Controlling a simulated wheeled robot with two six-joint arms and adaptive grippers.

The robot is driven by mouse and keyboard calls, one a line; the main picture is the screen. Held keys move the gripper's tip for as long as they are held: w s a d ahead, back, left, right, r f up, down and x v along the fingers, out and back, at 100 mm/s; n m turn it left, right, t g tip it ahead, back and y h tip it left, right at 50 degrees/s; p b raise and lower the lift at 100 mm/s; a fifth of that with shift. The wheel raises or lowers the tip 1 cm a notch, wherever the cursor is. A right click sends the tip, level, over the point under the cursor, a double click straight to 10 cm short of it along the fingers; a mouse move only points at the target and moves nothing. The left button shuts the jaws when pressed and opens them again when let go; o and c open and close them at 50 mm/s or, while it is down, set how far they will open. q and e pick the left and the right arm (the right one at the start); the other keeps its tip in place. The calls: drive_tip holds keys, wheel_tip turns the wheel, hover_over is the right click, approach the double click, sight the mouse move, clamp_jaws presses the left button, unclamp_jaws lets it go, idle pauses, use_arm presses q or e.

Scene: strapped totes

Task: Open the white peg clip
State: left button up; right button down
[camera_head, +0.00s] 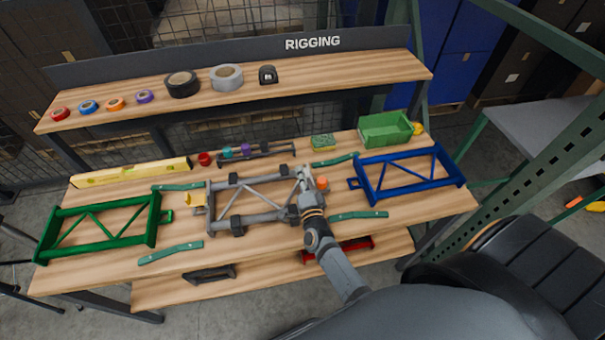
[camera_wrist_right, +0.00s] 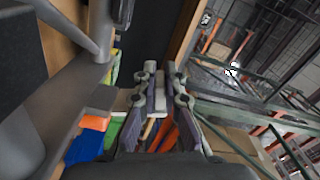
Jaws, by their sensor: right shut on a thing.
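A grey truss frame (camera_head: 258,208) lies in the middle of the wooden bench, between a green frame and a blue frame. My right gripper (camera_head: 305,180) is at the right end of this grey frame. In the right wrist view, its two fingers (camera_wrist_right: 159,78) close in on a small pale piece, the white peg clip (camera_wrist_right: 160,103), which they largely hide. I cannot tell how far the clip is open. The grey frame (camera_wrist_right: 70,92) shows close on the left in that view. My left gripper is not in view.
A yellow piece (camera_head: 195,200) sits at the grey frame's left end. An orange piece (camera_head: 322,183) is just right of my gripper. The green frame (camera_head: 153,222), blue frame (camera_head: 408,193), green bin (camera_head: 385,131) and yellow level (camera_head: 130,172) stand around. Green bars lie between frames.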

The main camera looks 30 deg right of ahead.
idle(0.4)
drive_tip(key=c, duration=1.4)
unclamp_jaws()
drive_tip(key=shift+c, duration=0.2)
drive_tip(key=v, duration=0.7)
drive_tip(key=shift+s, duration=0.3)
drive_tip(key=shift+w, duration=0.1)
